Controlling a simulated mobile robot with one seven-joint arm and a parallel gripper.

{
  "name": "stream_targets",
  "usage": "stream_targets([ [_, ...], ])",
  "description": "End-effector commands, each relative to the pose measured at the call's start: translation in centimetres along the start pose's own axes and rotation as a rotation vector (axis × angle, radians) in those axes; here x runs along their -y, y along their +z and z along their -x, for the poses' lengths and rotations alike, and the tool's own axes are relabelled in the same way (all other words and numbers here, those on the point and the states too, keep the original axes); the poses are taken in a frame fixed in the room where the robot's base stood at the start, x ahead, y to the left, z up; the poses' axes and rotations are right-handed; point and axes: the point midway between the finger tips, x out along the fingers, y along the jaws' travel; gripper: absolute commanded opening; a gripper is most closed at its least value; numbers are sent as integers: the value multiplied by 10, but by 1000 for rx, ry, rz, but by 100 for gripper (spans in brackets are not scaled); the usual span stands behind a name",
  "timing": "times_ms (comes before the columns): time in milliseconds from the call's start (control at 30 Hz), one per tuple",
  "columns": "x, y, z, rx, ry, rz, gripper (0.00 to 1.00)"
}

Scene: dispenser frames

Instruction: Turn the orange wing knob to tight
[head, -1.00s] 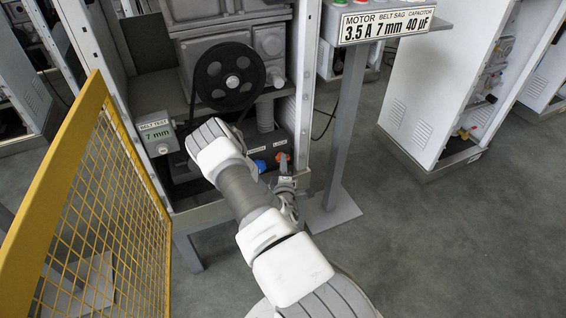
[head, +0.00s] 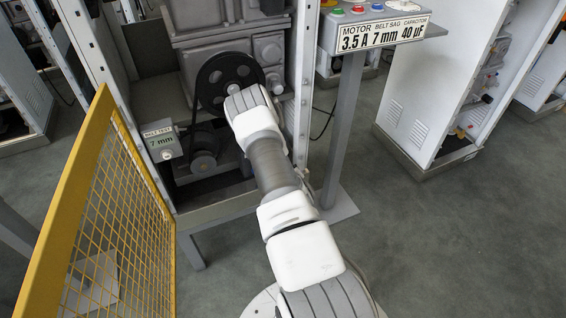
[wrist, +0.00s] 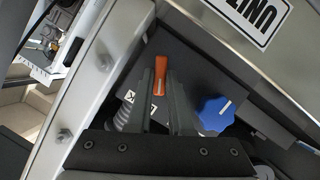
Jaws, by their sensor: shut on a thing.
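The orange wing knob (wrist: 161,68) shows in the wrist view, its wing lying roughly along the fingers. My gripper (wrist: 161,80) is shut on it, one dark finger on each side. A white label (wrist: 157,112) on the dark panel is partly covered by the fingers, so I cannot read its marks or tell how far the knob is turned. In the head view my arm hides the knob and the gripper.
A blue knob (wrist: 216,113) sits close to the right of the fingers. A pale frame post (wrist: 98,75) stands at left. In the head view are a black pulley (head: 222,80), a belt test box (head: 163,143), a sign post (head: 343,130) and a yellow mesh guard (head: 100,215).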

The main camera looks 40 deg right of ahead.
Motion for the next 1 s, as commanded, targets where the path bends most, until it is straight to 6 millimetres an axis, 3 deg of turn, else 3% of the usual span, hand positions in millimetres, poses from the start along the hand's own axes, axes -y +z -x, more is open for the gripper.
stream_targets([
  [500,-6,0,-1,-3,-150,-370,0],
  [1000,-5,0,-1,-4,-196,-477,0],
])
